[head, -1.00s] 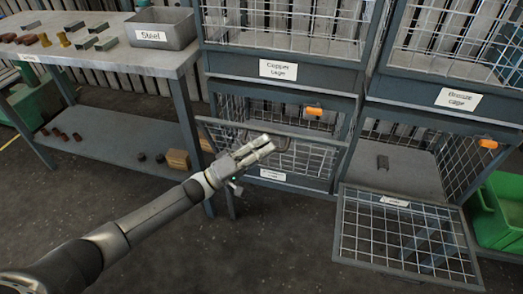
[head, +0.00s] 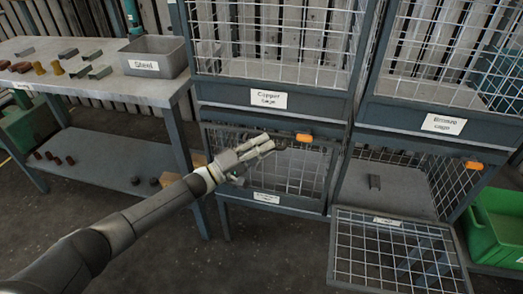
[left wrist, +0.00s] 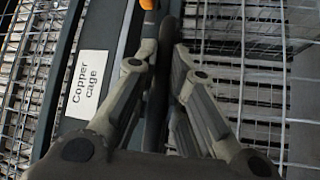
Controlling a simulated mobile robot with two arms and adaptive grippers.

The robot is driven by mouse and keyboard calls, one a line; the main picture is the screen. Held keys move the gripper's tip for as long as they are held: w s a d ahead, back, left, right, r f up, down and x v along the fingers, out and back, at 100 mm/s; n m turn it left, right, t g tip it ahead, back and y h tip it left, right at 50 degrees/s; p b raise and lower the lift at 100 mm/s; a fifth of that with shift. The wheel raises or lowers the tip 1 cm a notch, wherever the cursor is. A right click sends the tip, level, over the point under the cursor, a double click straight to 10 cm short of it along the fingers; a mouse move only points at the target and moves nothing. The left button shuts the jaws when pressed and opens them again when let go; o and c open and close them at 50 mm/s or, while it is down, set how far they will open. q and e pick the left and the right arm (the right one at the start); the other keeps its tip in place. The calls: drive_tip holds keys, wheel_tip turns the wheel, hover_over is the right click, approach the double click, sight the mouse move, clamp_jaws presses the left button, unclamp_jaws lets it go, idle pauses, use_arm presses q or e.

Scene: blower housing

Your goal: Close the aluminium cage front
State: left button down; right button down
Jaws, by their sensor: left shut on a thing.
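The lower-left cage has a wire-mesh front (head: 305,172) that stands nearly upright in its opening; the small label on its frame is too blurred to read. I cannot tell whether its top edge is fully flush. My left gripper (head: 266,144) is shut on the front's top edge. In the left wrist view, the fingers (left wrist: 166,50) close around a dark rail (left wrist: 160,95), beside the Copper cage label. An orange latch (head: 304,137) sits at the top of the opening, right of the gripper; part of it shows in the left wrist view (left wrist: 148,4). My right gripper is not in view.
The Copper cage (head: 270,98) and Bronze cage (head: 442,123) are above. A workbench (head: 100,88) with a Steel bin (head: 158,56) stands left; a green crate (head: 497,235) is right.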

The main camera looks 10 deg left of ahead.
use_arm(q)
drive_tip(key=shift+w+r, duration=0.1)
drive_tip(key=shift+w, duration=0.25)
drive_tip(key=shift+a, duration=0.1)
drive_tip(key=shift+r, duration=0.15)
drive_tip(key=c, duration=1.8)
unclamp_jaws()
drive_tip(key=shift+w, duration=0.1)
drive_tip(key=shift+o, duration=0.2)
drive_tip(key=shift+a, duration=0.1)
drive_tip(key=v, duration=1.2)
